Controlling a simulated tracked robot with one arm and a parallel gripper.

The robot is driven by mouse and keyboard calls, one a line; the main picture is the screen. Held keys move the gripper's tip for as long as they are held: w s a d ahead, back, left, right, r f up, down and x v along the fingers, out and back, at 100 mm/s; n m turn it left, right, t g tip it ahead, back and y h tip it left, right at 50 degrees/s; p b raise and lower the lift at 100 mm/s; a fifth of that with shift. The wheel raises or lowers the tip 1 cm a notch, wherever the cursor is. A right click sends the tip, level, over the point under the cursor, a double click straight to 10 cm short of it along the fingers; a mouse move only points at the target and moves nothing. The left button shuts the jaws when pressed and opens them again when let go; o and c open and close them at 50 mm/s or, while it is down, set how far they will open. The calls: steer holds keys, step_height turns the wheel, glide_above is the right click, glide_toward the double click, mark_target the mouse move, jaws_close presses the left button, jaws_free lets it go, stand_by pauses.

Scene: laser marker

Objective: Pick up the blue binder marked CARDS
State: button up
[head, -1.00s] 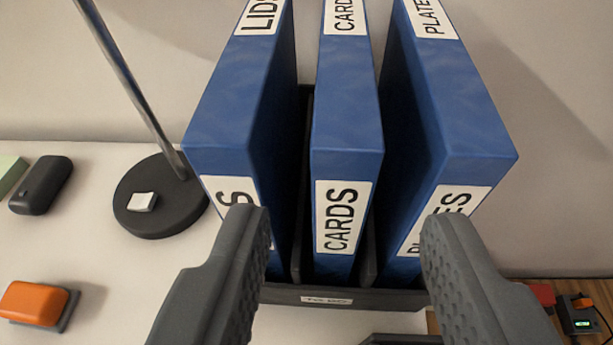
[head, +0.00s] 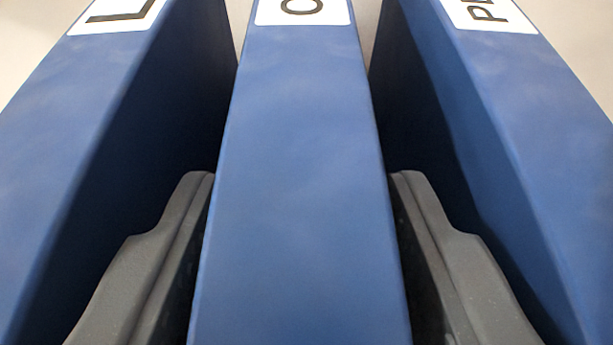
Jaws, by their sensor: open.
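The blue binder marked CARDS (head: 303,180) stands upright in the middle of the head view. Only the start of its top label shows now. My gripper (head: 302,190) is open, with one finger on each side of this binder, in the gaps between it and its neighbours. Both fingers lie close along the binder's sides; I cannot tell whether they touch it. The lower part of the binder and its front label are out of view.
A blue binder with an L on its label (head: 80,130) stands close on the left. Another blue binder, its label starting with P (head: 530,150), stands close on the right. The gaps are narrow and dark. A pale wall shows behind.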

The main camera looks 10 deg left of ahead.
steer(key=shift+w+a+f, duration=0.1)
steer(key=shift+w+f, duration=0.15)
steer(key=shift+w, duration=0.3)
jaws_close()
steer(key=shift+r, duration=0.2)
